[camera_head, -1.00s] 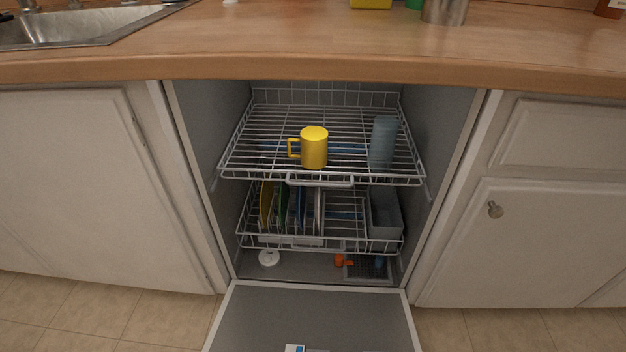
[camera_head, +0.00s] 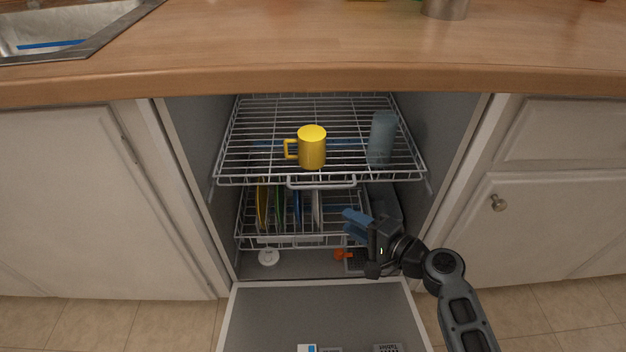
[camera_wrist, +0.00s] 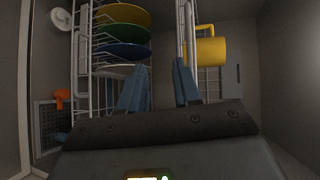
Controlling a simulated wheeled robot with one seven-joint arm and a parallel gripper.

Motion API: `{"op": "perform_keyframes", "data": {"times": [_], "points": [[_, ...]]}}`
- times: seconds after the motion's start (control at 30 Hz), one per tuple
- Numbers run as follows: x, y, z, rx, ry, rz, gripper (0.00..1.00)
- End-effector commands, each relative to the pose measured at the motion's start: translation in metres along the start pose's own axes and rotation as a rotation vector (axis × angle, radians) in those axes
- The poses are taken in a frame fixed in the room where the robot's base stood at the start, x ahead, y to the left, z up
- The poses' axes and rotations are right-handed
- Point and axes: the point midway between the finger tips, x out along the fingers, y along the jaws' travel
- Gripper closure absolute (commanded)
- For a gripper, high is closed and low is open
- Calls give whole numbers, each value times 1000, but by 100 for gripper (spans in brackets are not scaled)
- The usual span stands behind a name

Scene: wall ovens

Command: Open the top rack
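The top rack (camera_head: 240,163) is a white wire shelf inside the open dishwasher, with a wire handle (camera_head: 322,184) at its front middle. A yellow mug (camera_head: 312,148) and a blue-grey tumbler (camera_head: 381,139) stand on it. My gripper (camera_head: 352,219) is open and empty, below and right of the handle, in front of the lower rack. In the wrist view, turned sideways, its two blue fingers (camera_wrist: 158,84) are apart. The top rack's wires (camera_wrist: 188,30) show near the right finger, with the mug (camera_wrist: 206,51) beyond. I cannot tell whether a finger touches the rack.
The lower rack (camera_head: 247,228) holds several coloured plates (camera_head: 280,207). The dishwasher door (camera_head: 320,312) lies open below. The countertop (camera_head: 290,60) overhangs the opening. Cabinets (camera_head: 80,195) stand on both sides, with a knob (camera_head: 497,202) on the right one.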

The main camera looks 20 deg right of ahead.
Motion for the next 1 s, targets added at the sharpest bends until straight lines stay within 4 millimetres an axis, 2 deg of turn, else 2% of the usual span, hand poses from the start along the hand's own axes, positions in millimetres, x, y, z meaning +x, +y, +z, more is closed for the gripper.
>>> {"op": "perform_keyframes", "data": {"times": [0.03, 0.1, 0.2, 0.37, 0.7, 1.0], "points": [[8, -14, -8, 25, -17, -27, 67], [16, -27, -14, 54, -39, -55, 67], [22, -37, -19, 76, -56, -78, 67], [34, -40, -19, 82, -64, -84, 67], [84, -43, -16, 81, -62, -83, 67], [100, -45, -15, 81, -60, -82, 67]]}}
